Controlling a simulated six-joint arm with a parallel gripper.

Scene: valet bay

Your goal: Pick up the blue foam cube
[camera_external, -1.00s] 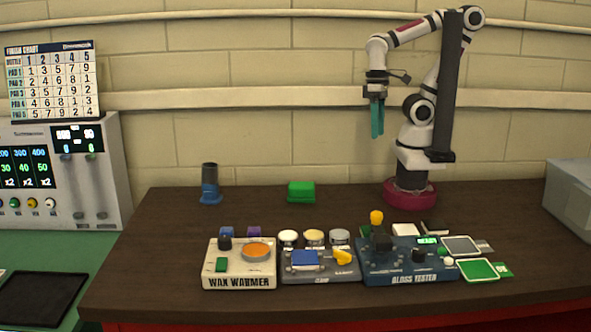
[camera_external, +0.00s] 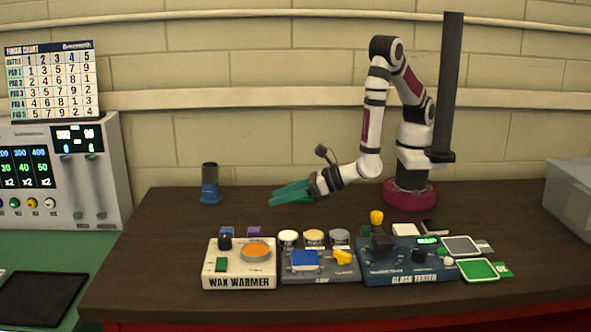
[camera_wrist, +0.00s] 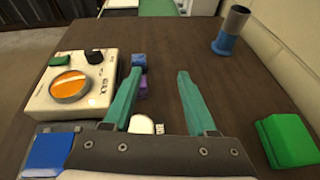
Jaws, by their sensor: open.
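The small blue cube (camera_external: 227,232) sits on the brown bench just behind the wax warmer (camera_external: 240,271), left of a purple cube (camera_external: 254,231). In the wrist view the blue cube (camera_wrist: 139,60) shows near the tip of the left finger, with the purple cube (camera_wrist: 141,88) nearer and partly hidden by that finger. My gripper (camera_external: 273,195) has teal fingers, reaches left and stands apart from the cubes, toward the back of the bench. In the wrist view my gripper (camera_wrist: 160,73) is open, with only bench visible between its fingertips.
A grey cylinder with a blue base (camera_wrist: 230,30) stands at the back left of the bench. A green block (camera_wrist: 287,141) lies right of my gripper in the wrist view. Jars (camera_external: 314,237), a grey device (camera_external: 320,271) and a gloss tester (camera_external: 410,270) line the front. The back left is mostly clear.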

